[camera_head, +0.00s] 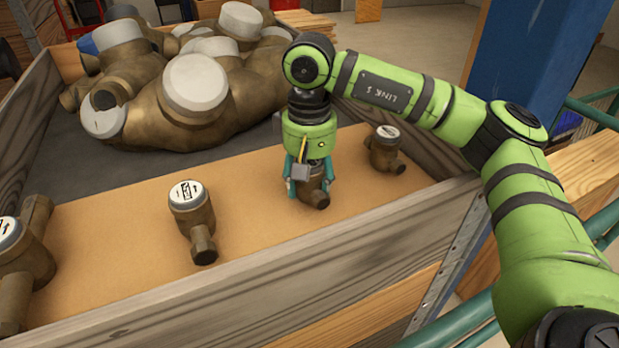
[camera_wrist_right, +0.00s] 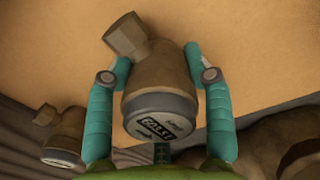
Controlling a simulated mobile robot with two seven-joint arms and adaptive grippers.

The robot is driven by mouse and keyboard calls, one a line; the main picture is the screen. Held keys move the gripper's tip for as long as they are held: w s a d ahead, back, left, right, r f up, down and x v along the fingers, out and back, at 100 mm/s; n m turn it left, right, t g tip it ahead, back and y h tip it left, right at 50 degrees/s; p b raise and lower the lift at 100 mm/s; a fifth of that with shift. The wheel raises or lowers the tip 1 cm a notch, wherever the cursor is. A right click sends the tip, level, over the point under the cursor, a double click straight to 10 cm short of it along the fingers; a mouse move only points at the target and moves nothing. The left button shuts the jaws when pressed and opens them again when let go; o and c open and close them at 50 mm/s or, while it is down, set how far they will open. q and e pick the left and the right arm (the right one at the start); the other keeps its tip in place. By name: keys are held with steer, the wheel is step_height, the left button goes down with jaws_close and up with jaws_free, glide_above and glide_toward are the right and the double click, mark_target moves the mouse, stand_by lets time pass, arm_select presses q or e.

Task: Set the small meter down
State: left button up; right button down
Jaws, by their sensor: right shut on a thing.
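My right gripper (camera_head: 306,184) points down over the tan board (camera_head: 120,237) inside the wooden crate. It is shut on a small bronze meter (camera_head: 317,191), mostly hidden by the gripper in the head view. In the right wrist view the same meter (camera_wrist_right: 158,82) is between the two teal fingers of my gripper (camera_wrist_right: 160,66), its grey-rimmed label face towards the camera and its pipe end at upper left. The meter is at or just above the board; I cannot tell whether it touches. My left gripper is not in view.
On the board, small meters stand left of my gripper (camera_head: 191,212), right of it (camera_head: 386,151) and at the left edge (camera_head: 22,262). Large bronze meters (camera_head: 200,100) are piled behind. The crate's front wall (camera_head: 250,285) is nearest. Bare board lies between the meters.

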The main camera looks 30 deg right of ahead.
steer(key=shift+f, duration=0.15)
steer(key=shift+c, duration=2.4)
jaws_free()
step_height(320, 180, up, 12)
steer(key=shift+r+p, duration=0.2)
steer(key=shift+p, duration=0.25)
